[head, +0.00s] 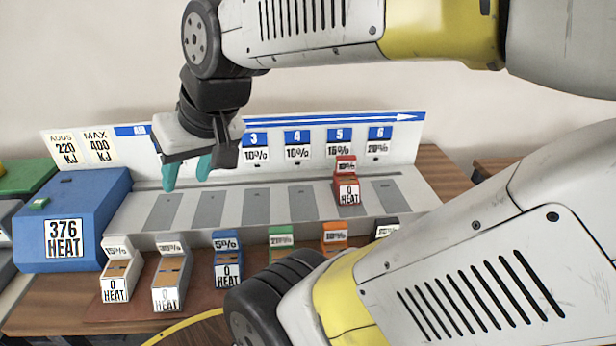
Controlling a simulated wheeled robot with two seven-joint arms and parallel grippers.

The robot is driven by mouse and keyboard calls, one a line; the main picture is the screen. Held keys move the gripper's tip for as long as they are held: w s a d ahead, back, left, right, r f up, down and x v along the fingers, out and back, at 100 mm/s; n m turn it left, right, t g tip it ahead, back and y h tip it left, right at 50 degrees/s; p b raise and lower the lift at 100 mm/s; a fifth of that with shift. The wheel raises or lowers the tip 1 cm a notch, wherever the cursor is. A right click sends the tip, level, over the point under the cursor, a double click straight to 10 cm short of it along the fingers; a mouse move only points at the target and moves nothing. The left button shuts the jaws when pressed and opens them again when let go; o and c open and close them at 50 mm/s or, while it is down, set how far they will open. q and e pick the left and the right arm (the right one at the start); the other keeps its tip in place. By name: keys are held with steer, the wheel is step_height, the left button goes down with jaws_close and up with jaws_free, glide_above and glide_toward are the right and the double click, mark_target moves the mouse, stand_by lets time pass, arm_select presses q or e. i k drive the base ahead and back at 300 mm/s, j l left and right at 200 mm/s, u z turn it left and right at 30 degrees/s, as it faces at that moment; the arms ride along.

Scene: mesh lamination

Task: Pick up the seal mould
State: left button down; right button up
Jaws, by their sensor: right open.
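Several small labelled blocks stand in a front row on the table: a white one (116,278), a grey one (170,282), a blue one (228,268), a green one (281,238), an orange one (334,236) and a dark one (386,228). A red block (347,185) sits in the rack under number 5. I cannot tell which of these is the seal mould. My right gripper (187,172) points down with teal fingertips apart, empty, in front of the rack's back panel at left. My left gripper is not in view.
A white rack (296,221) with grey slots has a numbered back panel (390,150). A blue box (104,200) reading 376 HEAT stands at left, with a green box (25,177) behind it. My arm hides the table's right front.

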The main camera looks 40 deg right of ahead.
mark_target(345, 182)
steer(key=z, duration=1.9)
steer(key=i+l+u, duration=0.1)
steer(key=l+u, duration=0.7)
steer(key=i+j, duration=0.05)
steer(key=j, duration=0.05)
